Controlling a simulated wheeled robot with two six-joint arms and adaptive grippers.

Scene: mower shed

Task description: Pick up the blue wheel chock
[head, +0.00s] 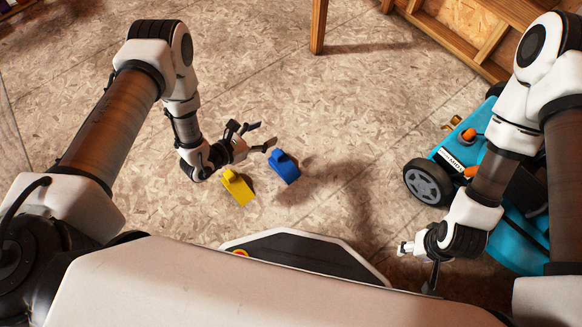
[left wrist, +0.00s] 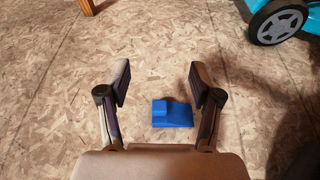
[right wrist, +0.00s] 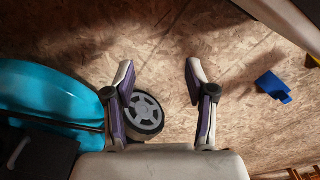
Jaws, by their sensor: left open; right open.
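The blue wheel chock (head: 284,168) lies on the floor in the middle of the head view, just right of a yellow chock (head: 238,187). My left gripper (head: 264,136) is open and empty, close above and behind the blue chock. In the left wrist view the blue chock (left wrist: 172,113) shows low between the two open fingers (left wrist: 160,85), nearer the right one. My right gripper (head: 420,262) is open and empty beside the mower, far from the chock. In the right wrist view the blue chock (right wrist: 272,87) lies off to the right of the open fingers (right wrist: 158,80).
A blue-green mower (head: 455,150) with grey wheels stands at the right, next to my right arm. A wooden bench (head: 470,30) with a leg (head: 318,25) is at the top right. The floor (head: 340,110) around the chocks is otherwise clear.

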